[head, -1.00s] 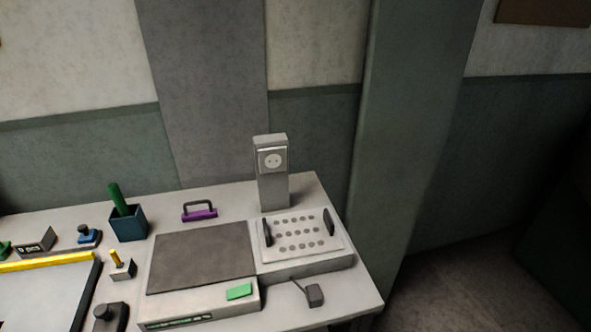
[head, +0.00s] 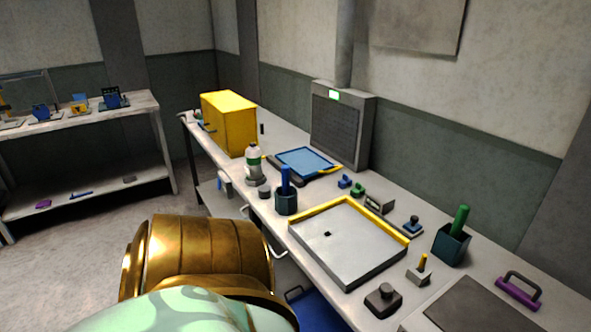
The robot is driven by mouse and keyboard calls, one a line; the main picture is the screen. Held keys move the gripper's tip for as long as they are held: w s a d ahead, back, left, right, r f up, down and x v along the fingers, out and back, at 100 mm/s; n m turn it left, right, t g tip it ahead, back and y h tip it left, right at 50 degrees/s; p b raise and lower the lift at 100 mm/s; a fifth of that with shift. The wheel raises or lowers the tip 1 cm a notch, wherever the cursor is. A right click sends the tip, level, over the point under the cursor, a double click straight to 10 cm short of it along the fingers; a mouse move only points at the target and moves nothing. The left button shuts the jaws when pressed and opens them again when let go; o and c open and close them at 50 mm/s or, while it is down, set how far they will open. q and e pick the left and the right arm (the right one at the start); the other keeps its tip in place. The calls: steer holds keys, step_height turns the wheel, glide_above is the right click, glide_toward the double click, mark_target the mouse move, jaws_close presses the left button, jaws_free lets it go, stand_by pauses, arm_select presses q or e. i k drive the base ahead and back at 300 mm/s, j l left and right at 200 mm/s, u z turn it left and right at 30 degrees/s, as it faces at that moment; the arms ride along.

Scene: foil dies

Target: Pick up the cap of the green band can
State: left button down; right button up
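A pale can with a green band (head: 253,166) stands upright near the front edge of the long bench in the head view, in front of the yellow cabinet. Its top looks light grey; at this size I cannot tell clearly whether that is a separate cap. A small dark grey object (head: 264,191) sits on the bench just in front of the can. Neither of my grippers is in view.
The yellow cabinet (head: 228,122), blue-topped device (head: 305,162), blue cup (head: 286,199), tray with a yellow edge (head: 349,257) and grey panel unit (head: 341,128) crowd the bench. A shelf (head: 77,122) stands at left. Floor (head: 95,242) between is clear.

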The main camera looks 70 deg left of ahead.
mark_target(264, 191)
steer(key=u, duration=2.6)
